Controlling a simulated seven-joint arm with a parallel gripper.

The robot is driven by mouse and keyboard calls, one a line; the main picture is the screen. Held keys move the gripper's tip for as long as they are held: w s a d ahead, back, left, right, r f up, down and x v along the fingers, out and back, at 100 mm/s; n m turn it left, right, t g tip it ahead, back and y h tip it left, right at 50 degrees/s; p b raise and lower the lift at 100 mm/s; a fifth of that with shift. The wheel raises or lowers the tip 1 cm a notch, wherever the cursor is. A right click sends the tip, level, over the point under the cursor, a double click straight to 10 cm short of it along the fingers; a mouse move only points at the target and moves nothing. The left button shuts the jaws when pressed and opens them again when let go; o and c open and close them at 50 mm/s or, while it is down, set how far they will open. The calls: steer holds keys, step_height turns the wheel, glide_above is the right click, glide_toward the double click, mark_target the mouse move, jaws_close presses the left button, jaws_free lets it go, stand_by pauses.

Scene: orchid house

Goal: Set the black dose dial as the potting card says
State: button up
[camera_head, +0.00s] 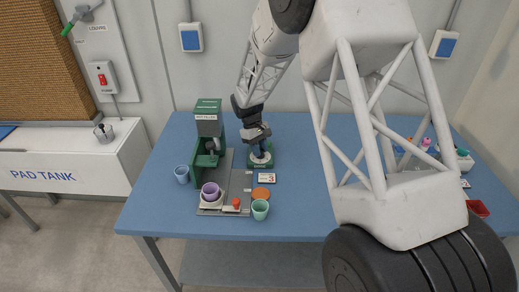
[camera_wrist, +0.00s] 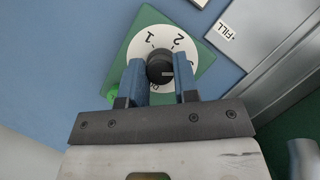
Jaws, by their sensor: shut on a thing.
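The black dose dial (camera_wrist: 160,67) sits on a white round scale (camera_wrist: 150,41) on a green base (camera_wrist: 207,57). In the wrist view the digits 1 and 2 show; other marks are partly hidden by my fingers. A pale mark on the knob points right, toward the right finger. My gripper (camera_wrist: 161,80) is shut on the dial, one finger on each side. In the head view my gripper (camera_head: 261,147) reaches down over the green base (camera_head: 262,164). The potting card (camera_head: 267,178) lies in front of it and shows a large 3.
Left of the dial stands a green dispenser (camera_head: 208,115) on a grey plate (camera_head: 238,190) with a purple pot (camera_head: 210,190) and a red button (camera_head: 236,203). A mint cup (camera_head: 260,209), an orange disc (camera_head: 261,193) and a blue cup (camera_head: 182,174) stand nearby.

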steer(key=shift+m, duration=0.6)
steer(key=o, duration=0.9)
steer(key=shift+y, duration=0.3)
steer(key=shift+r, duration=0.1)
steer(key=v, duration=0.7)
steer(key=shift+w+a+r, duration=0.1)
steer(key=shift+w+r, duration=0.1)
steer(key=shift+r, duration=0.05)
